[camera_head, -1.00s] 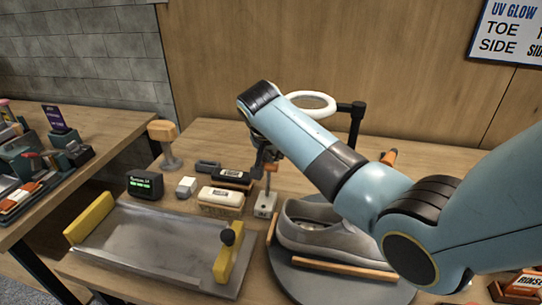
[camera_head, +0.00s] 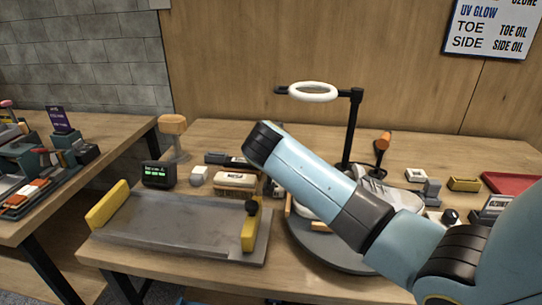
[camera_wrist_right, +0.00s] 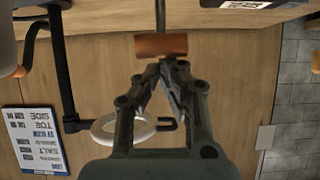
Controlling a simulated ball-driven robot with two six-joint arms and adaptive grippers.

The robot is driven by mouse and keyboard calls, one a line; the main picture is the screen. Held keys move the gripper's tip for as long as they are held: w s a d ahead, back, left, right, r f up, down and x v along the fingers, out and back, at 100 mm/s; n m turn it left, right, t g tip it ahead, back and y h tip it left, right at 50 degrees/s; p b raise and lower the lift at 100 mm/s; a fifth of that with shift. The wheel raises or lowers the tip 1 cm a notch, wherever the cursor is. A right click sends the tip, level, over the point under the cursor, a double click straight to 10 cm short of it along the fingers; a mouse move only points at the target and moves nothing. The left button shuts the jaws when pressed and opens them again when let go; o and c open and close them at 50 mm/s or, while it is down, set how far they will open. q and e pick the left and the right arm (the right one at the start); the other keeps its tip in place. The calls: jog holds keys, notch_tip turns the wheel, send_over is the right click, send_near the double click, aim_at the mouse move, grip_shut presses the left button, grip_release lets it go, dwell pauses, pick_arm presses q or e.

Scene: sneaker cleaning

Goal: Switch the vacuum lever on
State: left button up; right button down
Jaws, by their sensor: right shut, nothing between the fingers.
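A lever with an orange-brown crossbar (camera_wrist_right: 162,45) on a thin dark stem, which looks like the vacuum lever, shows in the right wrist view. My right gripper (camera_wrist_right: 173,63) is shut and empty, its fingertips close to the crossbar; I cannot tell whether they touch. In the head view my right arm hides the gripper and most of the lever's area. My left gripper is in neither view.
A grey tray with yellow ends (camera_head: 185,229) and a black knob (camera_head: 252,208) lies left of my arm. A ring lamp (camera_head: 312,92) stands behind; it also shows in the wrist view (camera_wrist_right: 122,131). A grey shoe (camera_head: 388,192) sits partly behind my arm.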

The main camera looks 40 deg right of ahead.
jog(key=shift+s+a+f+t+b, duration=0.25)
jog(key=shift+s+f+t+b, duration=0.1)
jog(key=shift+f+t, duration=0.1)
jog(key=shift+a, duration=0.1)
jog(key=shift+s+a+f+h+b, duration=0.15)
jog(key=shift+s+a+h+b, duration=0.15)
jog(key=shift+s+a+b, duration=0.35)
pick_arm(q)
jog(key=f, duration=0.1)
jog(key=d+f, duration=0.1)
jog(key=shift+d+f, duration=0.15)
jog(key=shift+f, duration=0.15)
pick_arm(e)
jog(key=shift+s+a, duration=0.1)
